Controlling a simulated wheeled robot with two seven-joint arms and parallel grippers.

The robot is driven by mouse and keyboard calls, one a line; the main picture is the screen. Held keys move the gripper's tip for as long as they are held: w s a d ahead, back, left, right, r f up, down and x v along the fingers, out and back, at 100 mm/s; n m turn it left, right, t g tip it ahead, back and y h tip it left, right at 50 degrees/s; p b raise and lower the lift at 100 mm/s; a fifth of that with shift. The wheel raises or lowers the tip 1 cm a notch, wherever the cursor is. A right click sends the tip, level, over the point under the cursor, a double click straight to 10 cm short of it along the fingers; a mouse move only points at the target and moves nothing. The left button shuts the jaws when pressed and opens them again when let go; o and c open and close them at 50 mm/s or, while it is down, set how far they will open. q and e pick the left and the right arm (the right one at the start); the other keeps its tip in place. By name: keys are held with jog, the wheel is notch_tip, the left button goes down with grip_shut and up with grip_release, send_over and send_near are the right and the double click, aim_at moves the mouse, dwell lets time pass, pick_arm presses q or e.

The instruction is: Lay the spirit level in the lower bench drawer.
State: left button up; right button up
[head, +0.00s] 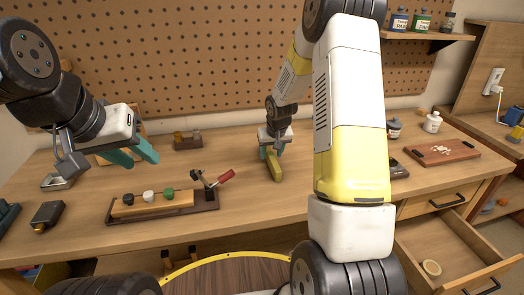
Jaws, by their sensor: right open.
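A yellow bar, which looks like the spirit level (275,170), lies on the bench top near the middle. My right gripper (271,152) is right at its far end, with its teal fingers open around or just above it; contact is hard to tell. My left gripper (132,155) is open and empty above the back left of the bench.
A wooden rack with coloured knobs (155,200) and a red-handled tool (222,178) lie left of the bar. The upper drawer (432,204) is shut above the open one. A brown tray (441,151) and a white bottle (432,122) stand at the right. My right arm hides part of the bench.

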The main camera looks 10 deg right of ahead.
jog(key=shift+x, duration=1.1)
grip_shut()
jog(key=shift+r, duration=0.1)
